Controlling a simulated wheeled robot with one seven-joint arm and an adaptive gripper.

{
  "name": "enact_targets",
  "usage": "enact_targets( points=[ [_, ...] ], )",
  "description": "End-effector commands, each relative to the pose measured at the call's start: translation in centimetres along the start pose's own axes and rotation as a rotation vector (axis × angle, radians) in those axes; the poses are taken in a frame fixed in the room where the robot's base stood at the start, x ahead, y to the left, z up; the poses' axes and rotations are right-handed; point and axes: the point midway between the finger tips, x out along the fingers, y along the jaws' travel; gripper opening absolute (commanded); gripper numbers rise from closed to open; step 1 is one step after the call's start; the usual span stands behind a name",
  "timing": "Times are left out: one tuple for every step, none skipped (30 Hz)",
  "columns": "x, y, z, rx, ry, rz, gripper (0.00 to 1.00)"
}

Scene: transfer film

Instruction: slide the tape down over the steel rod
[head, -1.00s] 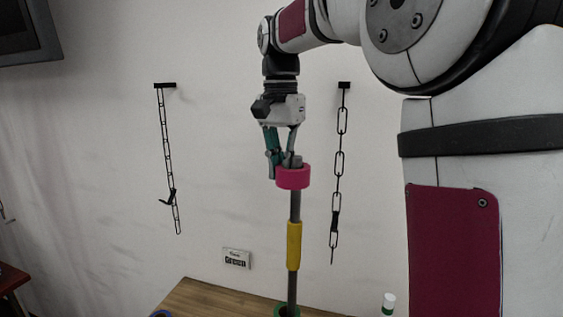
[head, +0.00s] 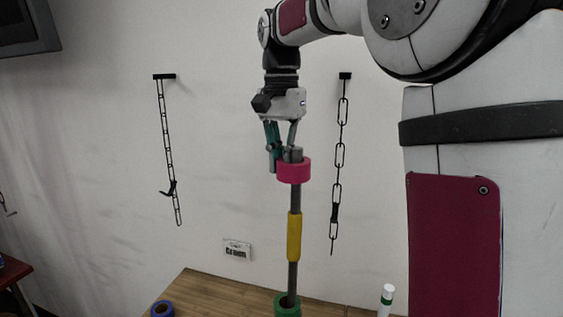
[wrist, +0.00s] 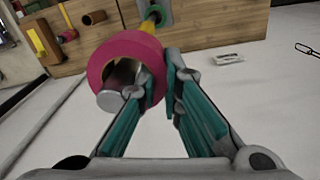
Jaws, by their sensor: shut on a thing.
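The tape, a magenta roll (head: 294,172), is around the steel rod (head: 294,198) close to its top end. It also shows in the wrist view (wrist: 98,62), where the rod's round end (wrist: 109,101) sticks out through its hole. My gripper (head: 284,158) is shut on the roll's wall. In the wrist view, my gripper (wrist: 164,78) has one fingertip inside the ring and one outside. The rod stands upright and has a yellow sleeve (head: 294,237) around its middle. A green roll (head: 287,307) surrounds the rod's foot.
The wooden table (head: 220,292) bears a blue roll (head: 162,309) at the left and a white bottle with a green band (head: 386,302) at the right. Two chains (head: 165,135) (head: 339,155) hang on the wall behind. A small sign (head: 237,250) is on the wall.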

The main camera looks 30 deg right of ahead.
Motion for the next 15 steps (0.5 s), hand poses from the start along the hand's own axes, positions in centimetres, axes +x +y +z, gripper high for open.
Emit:
enact_targets(
  points=[
    [-0.2,0.0,0.0,0.000,0.000,0.000,0.00],
    [-0.3,0.0,0.0,0.000,0.000,0.000,0.00],
    [-0.5,0.0,0.0,0.000,0.001,0.000,0.00],
    [-0.6,0.0,0.0,0.000,0.001,-0.001,0.00],
    [-0.7,0.0,0.0,0.000,0.001,-0.001,0.00],
    [-0.9,0.0,0.0,-0.001,0.001,-0.001,0.00],
    [-1.0,0.0,0.0,-0.001,0.001,-0.001,0.00],
    [-1.1,0.0,0.0,-0.001,0.001,-0.001,0.00],
    [-1.2,0.0,0.0,-0.001,0.000,-0.001,0.00],
    [-1.3,0.0,0.0,-0.001,0.000,-0.001,0.00],
    [-1.4,0.0,0.1,-0.001,0.000,-0.001,0.00],
    [-1.6,0.0,0.1,-0.001,0.000,-0.001,0.00],
    [-1.7,0.0,0.0,-0.001,0.001,-0.001,0.00],
    [-1.8,0.0,0.0,-0.001,0.001,-0.002,0.00],
    [-1.9,0.0,0.0,-0.001,0.001,-0.002,0.00]
  ],
)
